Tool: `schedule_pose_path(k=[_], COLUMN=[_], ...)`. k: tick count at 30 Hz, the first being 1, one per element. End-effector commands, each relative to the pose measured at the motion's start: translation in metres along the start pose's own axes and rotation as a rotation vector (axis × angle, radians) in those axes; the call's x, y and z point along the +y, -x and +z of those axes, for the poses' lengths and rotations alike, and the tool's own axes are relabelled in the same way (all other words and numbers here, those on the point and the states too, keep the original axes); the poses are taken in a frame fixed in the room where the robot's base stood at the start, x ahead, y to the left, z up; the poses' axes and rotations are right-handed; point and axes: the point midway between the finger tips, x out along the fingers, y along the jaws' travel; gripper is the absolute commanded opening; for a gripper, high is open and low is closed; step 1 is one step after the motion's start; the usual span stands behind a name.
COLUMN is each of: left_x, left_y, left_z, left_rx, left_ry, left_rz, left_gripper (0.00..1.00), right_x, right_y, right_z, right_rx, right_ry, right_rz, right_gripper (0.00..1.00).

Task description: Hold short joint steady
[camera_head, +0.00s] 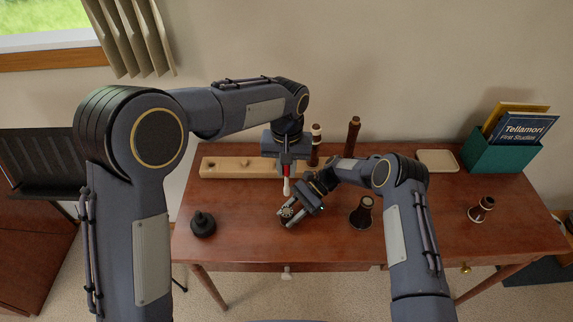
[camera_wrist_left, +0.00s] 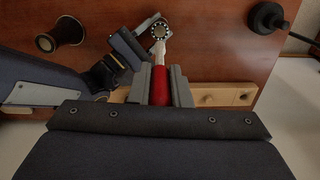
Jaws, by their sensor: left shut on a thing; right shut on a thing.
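My left gripper (camera_head: 287,168) is shut on a red-handled tool with a pale tip (camera_head: 286,187), pointing down above the desk. In the left wrist view the red handle (camera_wrist_left: 160,86) sits between the fingers. My right gripper (camera_head: 299,211) is low over the desk's middle, shut on a short dark piece, apparently the short joint (camera_head: 287,212), seen end-on.
A wooden rack (camera_head: 225,167) with holes lies behind. Two upright dark joints (camera_head: 352,138) stand at the back. A dark flared piece (camera_head: 362,212), a black knobbed object (camera_head: 202,224), a small banded joint (camera_head: 482,208), a pale tray (camera_head: 437,161) and a teal book box (camera_head: 500,152) are spread around. The front right is clear.

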Motion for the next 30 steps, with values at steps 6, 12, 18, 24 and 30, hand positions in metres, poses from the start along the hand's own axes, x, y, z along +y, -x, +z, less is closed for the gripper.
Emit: schedule_pose_path(k=[6,12,18,24,30], left_x=[-0.001,0.0,0.0,0.0,0.0], left_y=[-0.021,-0.041,-0.058,-0.069,-0.072], left_z=[0.001,0.0,0.0,0.0,0.0], left_rx=[-0.003,-0.002,-0.001,0.0,0.001], left_ry=[0.0,-0.001,-0.002,-0.002,-0.002], left_rz=[-0.002,-0.002,-0.002,-0.002,-0.001], left_gripper=[0.0,0.0,0.0,0.0,0.0], right_x=[0.0,0.0,0.0,0.0,0.0], right_y=[0.0,0.0,0.0,0.0,0.0], right_z=[0.0,0.0,0.0,0.0,0.0], right_rx=[0.0,0.0,0.0,0.0,0.0], right_ry=[0.0,0.0,0.0,0.0,0.0], right_rz=[0.0,0.0,0.0,0.0,0.0], right_gripper=[0.08,0.08,0.08,0.08,0.08])
